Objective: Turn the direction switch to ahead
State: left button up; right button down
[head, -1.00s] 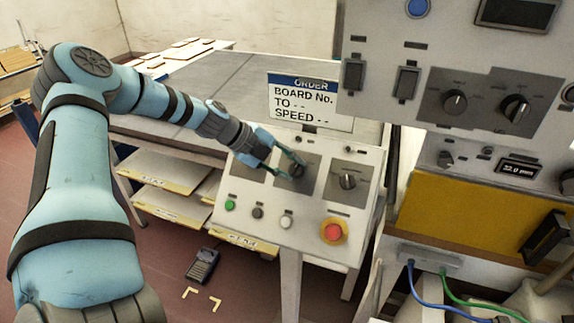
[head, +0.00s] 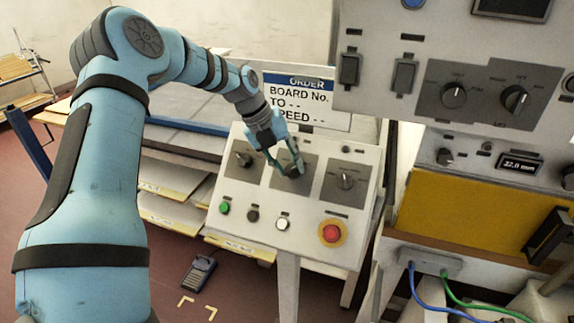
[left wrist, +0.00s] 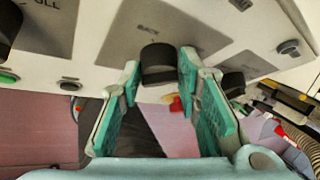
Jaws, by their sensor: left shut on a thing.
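The direction switch is the middle black knob (head: 294,171) on the sloped white control console (head: 272,252). It also shows in the left wrist view (left wrist: 158,60), with the word BACK printed on the grey plate beside it. My left gripper (head: 286,168) comes down on the knob from above. Its green-padded fingers (left wrist: 160,72) stand on both sides of the knob, shut on it. The fingers partly hide the knob in the head view, and I cannot tell which mark it points to. My right gripper is out of view.
Similar knobs sit left (head: 243,160) and right (head: 345,181) of the switch. A green button (head: 224,207) and a red stop button (head: 331,233) are below. An order sign (head: 297,84) stands behind. A larger panel (head: 425,112) overhangs at the right.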

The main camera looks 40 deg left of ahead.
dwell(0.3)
pick_arm(q)
jog(key=o, duration=1.1)
jog(key=shift+a, duration=0.1)
jog(key=shift+r, duration=0.1)
jog(key=shift+r, duration=0.35)
jog(key=v, duration=1.1)
jog(key=shift+s+a, duration=0.15)
jog(key=shift+s, duration=0.1)
